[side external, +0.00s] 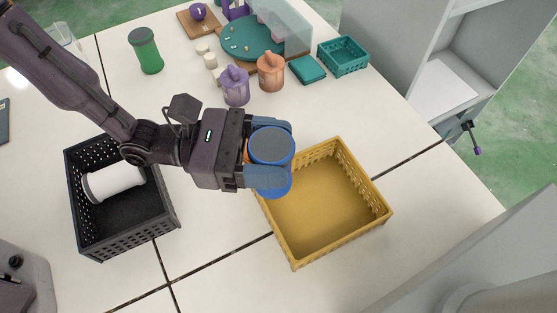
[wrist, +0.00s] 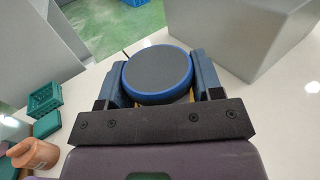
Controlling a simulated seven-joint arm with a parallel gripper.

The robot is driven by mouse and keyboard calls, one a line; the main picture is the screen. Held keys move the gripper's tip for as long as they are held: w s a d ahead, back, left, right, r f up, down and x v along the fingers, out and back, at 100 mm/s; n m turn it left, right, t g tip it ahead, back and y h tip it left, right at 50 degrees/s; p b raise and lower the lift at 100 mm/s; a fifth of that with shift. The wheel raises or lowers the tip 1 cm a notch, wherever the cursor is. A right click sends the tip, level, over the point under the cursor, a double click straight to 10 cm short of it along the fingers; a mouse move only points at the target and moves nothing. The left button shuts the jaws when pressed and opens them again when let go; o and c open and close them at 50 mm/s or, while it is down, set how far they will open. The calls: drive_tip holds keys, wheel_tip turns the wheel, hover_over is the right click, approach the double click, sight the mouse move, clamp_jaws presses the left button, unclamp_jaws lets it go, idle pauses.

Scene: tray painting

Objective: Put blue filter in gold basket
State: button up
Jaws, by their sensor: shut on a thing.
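The blue filter (side external: 272,148), a blue cylinder with a dark grey top, is held between the fingers of my gripper (side external: 268,160). It also shows in the wrist view (wrist: 157,72), upright between the two fingers. The gold basket (side external: 325,205) is an open yellow basket on the table, empty where I can see it. In the side view the filter overlaps the basket's upper left edge and appears above the table. I cannot tell its exact height or whether it is over the basket's inside. The basket is mostly hidden in the wrist view.
A black basket (side external: 165,213) at left holds a white roll (side external: 113,183). A green container (side external: 145,50), a purple pot (side external: 235,86), an orange pot (side external: 270,72) and a teal basket (side external: 343,56) stand further back. A grey cabinet (side external: 400,50) stands at right.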

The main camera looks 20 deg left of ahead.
drive_tip(key=shift+w+d+f, duration=0.15)
drive_tip(key=shift+d+f, duration=0.05)
drive_tip(key=shift+f, duration=0.05)
drive_tip(key=shift+w+d+f, duration=0.15)
drive_tip(key=shift+f, duration=1.7)
drive_tip(key=shift+f, duration=0.2)
drive_tip(key=shift+f, duration=0.15)
drive_tip(key=o, duration=1)
drive_tip(key=shift+r, duration=0.3)
drive_tip(key=a, duration=0.4)
drive_tip(key=s+a, duration=0.1)
drive_tip(key=a, duration=0.3)
drive_tip(key=s+a, duration=0.1)
drive_tip(key=a, duration=0.2)
drive_tip(key=shift+s+a+r, duration=0.1)
drive_tip(key=shift+s+a, duration=0.1)
drive_tip(key=shift+a, duration=0.2)
